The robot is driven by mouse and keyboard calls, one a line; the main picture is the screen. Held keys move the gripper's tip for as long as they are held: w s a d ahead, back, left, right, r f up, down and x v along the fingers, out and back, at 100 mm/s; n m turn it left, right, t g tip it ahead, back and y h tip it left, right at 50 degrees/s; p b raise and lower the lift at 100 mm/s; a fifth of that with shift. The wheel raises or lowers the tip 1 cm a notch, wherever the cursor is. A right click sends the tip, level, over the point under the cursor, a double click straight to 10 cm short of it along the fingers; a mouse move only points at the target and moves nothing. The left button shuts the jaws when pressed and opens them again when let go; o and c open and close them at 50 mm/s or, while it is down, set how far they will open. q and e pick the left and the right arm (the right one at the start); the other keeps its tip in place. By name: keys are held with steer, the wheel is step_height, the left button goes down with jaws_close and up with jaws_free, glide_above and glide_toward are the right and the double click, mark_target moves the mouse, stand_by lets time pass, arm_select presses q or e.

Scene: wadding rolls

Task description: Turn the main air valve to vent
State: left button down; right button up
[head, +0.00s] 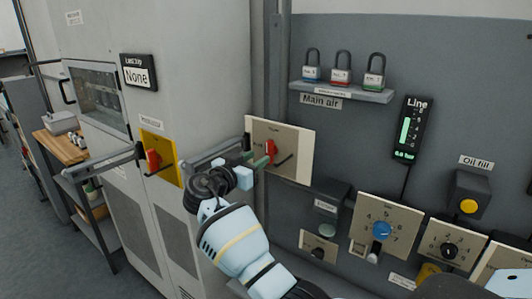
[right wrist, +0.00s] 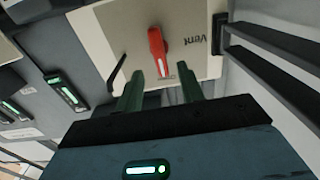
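My right gripper (head: 258,162) is close in front of the plate. Its green fingers (right wrist: 162,88) are apart, with the handle ahead between their lines; contact is not visible. My left gripper is not in view.
A yellow plate with another red handle (head: 153,159) is on the cabinet at left, with a grey bar (head: 105,161) beside it. A blue knob (head: 381,229) and an oil fill unit (head: 470,194) are at right.

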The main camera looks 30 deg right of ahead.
mark_target(267, 152)
steer(key=shift+x, duration=2.6)
jaws_close()
